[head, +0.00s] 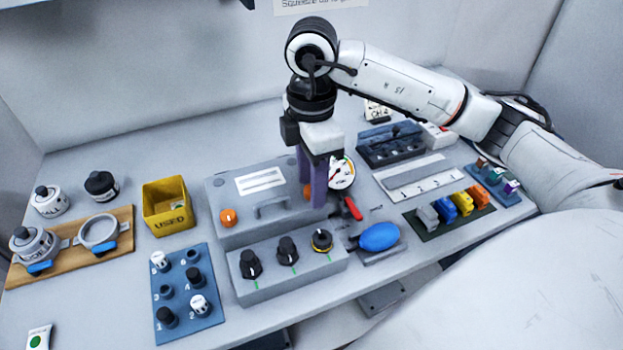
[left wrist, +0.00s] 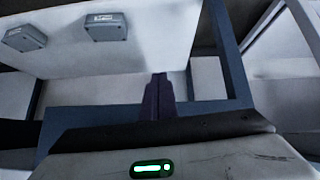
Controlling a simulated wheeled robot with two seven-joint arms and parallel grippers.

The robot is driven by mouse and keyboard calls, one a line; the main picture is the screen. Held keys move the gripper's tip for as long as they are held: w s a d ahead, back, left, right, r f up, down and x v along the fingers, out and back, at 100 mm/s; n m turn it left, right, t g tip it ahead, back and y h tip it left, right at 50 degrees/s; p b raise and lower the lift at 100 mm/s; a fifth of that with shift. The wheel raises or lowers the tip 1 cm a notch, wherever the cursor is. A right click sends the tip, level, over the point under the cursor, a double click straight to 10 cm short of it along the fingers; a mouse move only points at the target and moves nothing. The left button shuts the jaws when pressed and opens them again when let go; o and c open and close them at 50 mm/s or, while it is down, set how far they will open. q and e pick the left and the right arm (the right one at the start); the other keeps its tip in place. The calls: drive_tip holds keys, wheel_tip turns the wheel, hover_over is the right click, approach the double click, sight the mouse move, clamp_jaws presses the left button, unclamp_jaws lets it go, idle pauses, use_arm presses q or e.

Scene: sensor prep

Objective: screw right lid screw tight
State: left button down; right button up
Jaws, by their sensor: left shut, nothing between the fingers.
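The grey box lid (head: 222,192) carries a handle and an orange left screw (head: 228,217). The orange right lid screw (head: 307,191) is partly hidden by the purple fingers of my right gripper (head: 314,196). These fingers point down at the screw, one on its near right side and one behind. The gap between them is narrow, and I cannot tell whether they press on the screw. In the left wrist view my left gripper (left wrist: 158,78) is shut and empty, away from the lid.
A round gauge (head: 342,173) and a red-handled part (head: 353,209) stand close right of the right gripper. A knob panel (head: 290,280) lies in front of the lid. A yellow bin (head: 167,205) and blue peg board (head: 187,318) are on the left, a blue bulb (head: 380,237) on the right.

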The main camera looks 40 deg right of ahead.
wheel_tip(320, 180, up, 10)
drive_tip(key=p, duration=0.1)
drive_tip(key=shift+r+p, duration=0.15)
drive_tip(key=shift+p, duration=0.15)
idle(0.3)
idle(0.4)
